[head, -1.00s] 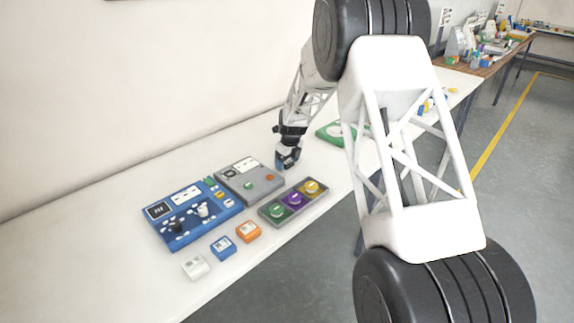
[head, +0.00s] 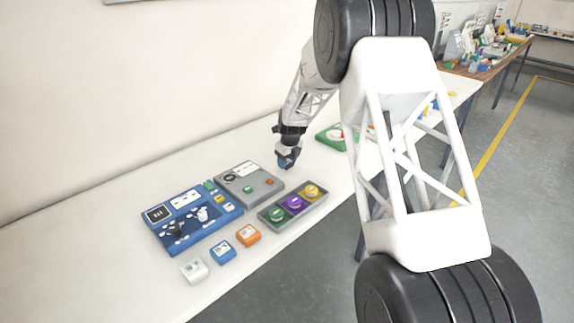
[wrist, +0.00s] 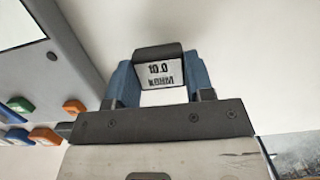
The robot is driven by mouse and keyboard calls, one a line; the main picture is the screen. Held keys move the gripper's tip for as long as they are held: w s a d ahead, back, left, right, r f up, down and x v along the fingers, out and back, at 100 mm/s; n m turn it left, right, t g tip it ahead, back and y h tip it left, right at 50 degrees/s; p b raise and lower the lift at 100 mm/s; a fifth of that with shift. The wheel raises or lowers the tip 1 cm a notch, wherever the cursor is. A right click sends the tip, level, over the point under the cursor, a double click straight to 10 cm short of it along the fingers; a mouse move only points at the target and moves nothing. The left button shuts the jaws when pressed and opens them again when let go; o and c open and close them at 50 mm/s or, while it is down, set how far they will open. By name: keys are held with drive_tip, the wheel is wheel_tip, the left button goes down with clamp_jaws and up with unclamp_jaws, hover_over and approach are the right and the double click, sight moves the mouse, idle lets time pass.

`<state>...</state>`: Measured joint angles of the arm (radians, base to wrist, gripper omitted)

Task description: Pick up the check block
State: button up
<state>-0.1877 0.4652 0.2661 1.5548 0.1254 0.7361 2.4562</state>
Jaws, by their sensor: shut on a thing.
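The check block (wrist: 158,70) is a small dark block with a white face that reads "10.0 kOHM". In the wrist view it sits between the two blue fingers of my gripper (wrist: 158,82), which are shut on it from both sides. In the head view my gripper (head: 287,160) points down above the white table, just behind the grey panel (head: 248,184). The block is too small to make out clearly there, and its height over the table is hard to tell.
A blue panel (head: 190,246) with knobs lies left of the grey panel. A grey tray (head: 264,215) holds green, purple and yellow round pieces. White (head: 194,271), blue (head: 222,251) and orange (head: 248,234) blocks lie in front. A green board (head: 328,137) lies further back.

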drive_tip(key=shift+r, duration=0.75)
drive_tip(key=shift+s+r, duration=0.2)
drive_tip(key=shift+s, duration=0.05)
drive_tip(key=s+d, duration=0.1)
drive_tip(key=s, duration=0.4)
drive_tip(key=s+d+r, duration=0.1)
drive_tip(key=s, duration=0.4)
drive_tip(key=s+d, duration=0.1)
drive_tip(key=s, duration=0.4)
drive_tip(key=shift+d+r, duration=0.1)
drive_tip(key=shift+r, duration=0.05)
drive_tip(key=shift+s, duration=0.1)
